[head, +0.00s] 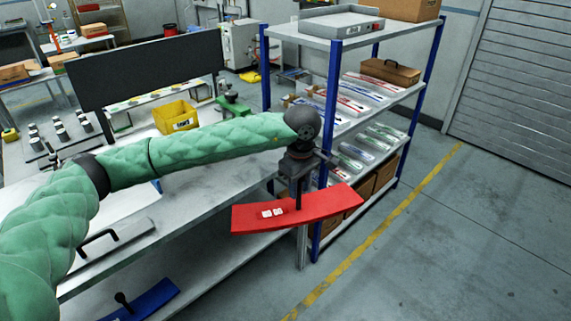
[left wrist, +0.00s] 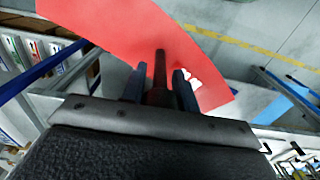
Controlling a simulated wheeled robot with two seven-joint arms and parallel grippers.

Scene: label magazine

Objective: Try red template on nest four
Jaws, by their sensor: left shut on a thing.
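The red template (head: 322,206) is a curved red plate with white marks near its middle. My left gripper (head: 298,185) is shut on the template's dark upright handle and holds it in the air, just off the right end of the grey bench. In the left wrist view the two fingers (left wrist: 161,85) stand on either side of the handle, and the red template (left wrist: 120,30) spreads beyond them. I cannot make out nest four in these views. My right gripper is not in view.
A blue-posted shelf rack (head: 328,120) with trays of coloured parts stands close behind the gripper. A blue template (head: 150,300) lies on the lower shelf of the bench (head: 215,165). A dark panel (head: 150,68) and yellow bin (head: 175,117) stand behind. Floor at right is clear.

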